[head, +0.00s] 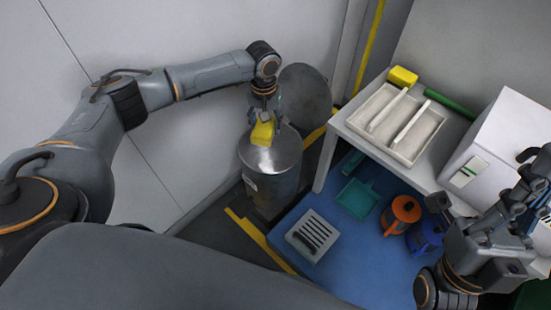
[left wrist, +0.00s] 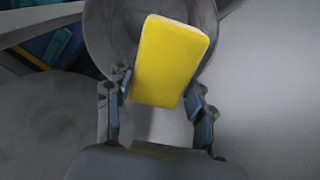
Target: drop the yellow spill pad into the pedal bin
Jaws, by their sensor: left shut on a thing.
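The yellow spill pad (head: 263,132) is held in my left gripper (head: 265,118), which is shut on it. The pad is above the grey metal pedal bin (head: 272,185). The bin's round lid (head: 306,92) stands raised behind it. In the left wrist view the pad (left wrist: 170,62) sits between the two fingers of my left gripper (left wrist: 158,105), tilted, with a round grey metal shape partly hidden behind it. My right gripper (head: 485,205) is at the right, its fingers apart and nothing seen between them.
Below on blue flooring are a teal dustpan (head: 357,198), an orange reel (head: 402,212) and a grey slotted block (head: 313,236).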

